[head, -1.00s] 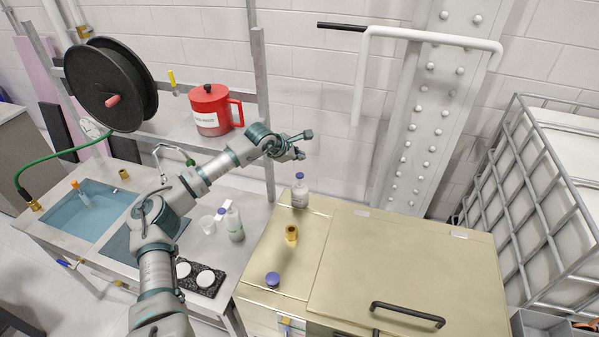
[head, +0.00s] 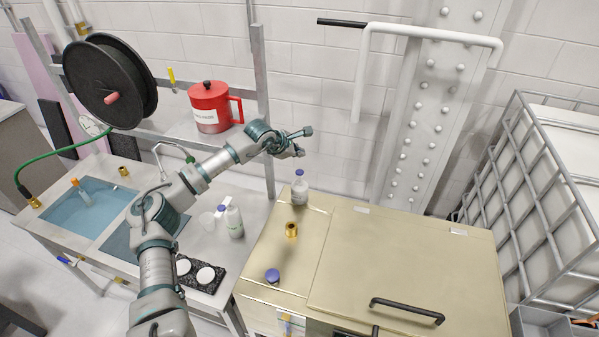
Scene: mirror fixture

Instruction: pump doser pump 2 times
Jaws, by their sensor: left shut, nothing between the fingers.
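No part is clearly marked as the doser pump. A red can (head: 210,108) with a black top knob, a side handle and a white label stands on the wall shelf. A white bottle (head: 300,192) with a blue cap stands upright at the back left of the brass-coloured cabinet top. My left gripper (head: 303,142) is shut and empty. In the picture it is right of the red can and above the white bottle, apart from both. My right gripper is out of view.
The brass-coloured cabinet (head: 400,255) also bears a brass fitting (head: 291,229) and a blue-topped piece (head: 272,276). Another bottle (head: 234,222) stands on the steel bench beside the sink (head: 88,212). A white pipe (head: 435,36) with a black end crosses the wall, and a caged tank (head: 560,180) stands at right.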

